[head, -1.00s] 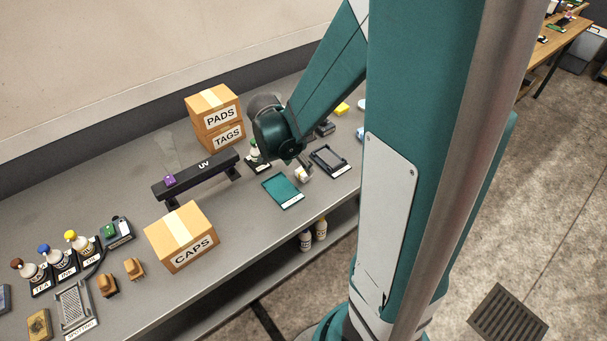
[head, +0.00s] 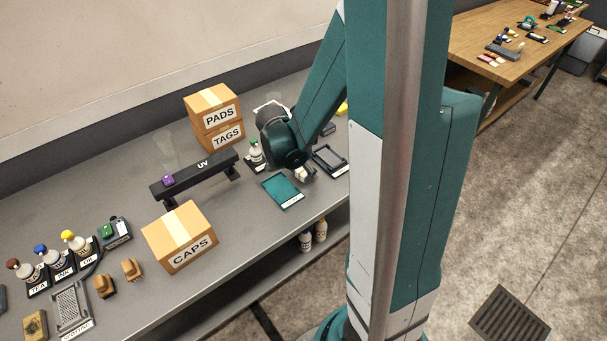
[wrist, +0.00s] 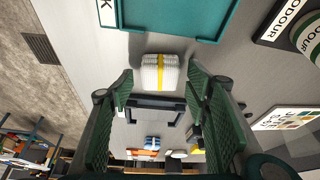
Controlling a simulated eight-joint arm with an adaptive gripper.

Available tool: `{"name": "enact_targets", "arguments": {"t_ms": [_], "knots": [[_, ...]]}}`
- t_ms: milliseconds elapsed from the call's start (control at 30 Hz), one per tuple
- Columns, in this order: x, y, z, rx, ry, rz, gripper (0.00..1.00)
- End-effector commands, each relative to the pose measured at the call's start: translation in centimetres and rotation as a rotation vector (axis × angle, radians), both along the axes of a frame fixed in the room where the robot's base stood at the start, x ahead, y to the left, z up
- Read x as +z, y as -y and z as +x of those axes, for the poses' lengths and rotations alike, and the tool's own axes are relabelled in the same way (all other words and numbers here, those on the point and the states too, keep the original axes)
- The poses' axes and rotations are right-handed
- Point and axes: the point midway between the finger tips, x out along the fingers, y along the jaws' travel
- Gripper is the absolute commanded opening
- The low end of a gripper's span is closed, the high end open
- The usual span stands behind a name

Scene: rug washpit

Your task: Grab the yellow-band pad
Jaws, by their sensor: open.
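The yellow-band pad (wrist: 150,76) is a small white ribbed block with a yellow band across its middle. In the wrist view it lies on the grey bench, centred between the tips of my gripper (wrist: 160,82). The fingers are open, with a gap on each side of the pad. I cannot tell how far the fingertips are above the bench. In the head view the pad (head: 302,174) is a small pale shape under my wrist, partly hidden by it.
A teal tray (head: 283,191) lies close beside the pad. A black frame (head: 329,160) lies on the other side. The UV bar (head: 195,175), stacked boxes (head: 218,139) and CAPS box (head: 181,237) are farther left.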

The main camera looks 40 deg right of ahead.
Motion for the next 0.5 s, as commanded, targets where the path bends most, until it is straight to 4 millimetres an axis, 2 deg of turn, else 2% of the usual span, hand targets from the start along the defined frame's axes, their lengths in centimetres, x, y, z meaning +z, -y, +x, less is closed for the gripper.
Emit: {"name": "enact_targets", "arguments": {"t_ms": [300, 500], "knots": [[0.01, -0.01, 0.01, 0.000, 0.000, 0.000, 0.46], [0.01, -0.01, 0.01, 0.000, 0.000, 0.000, 0.22]]}}
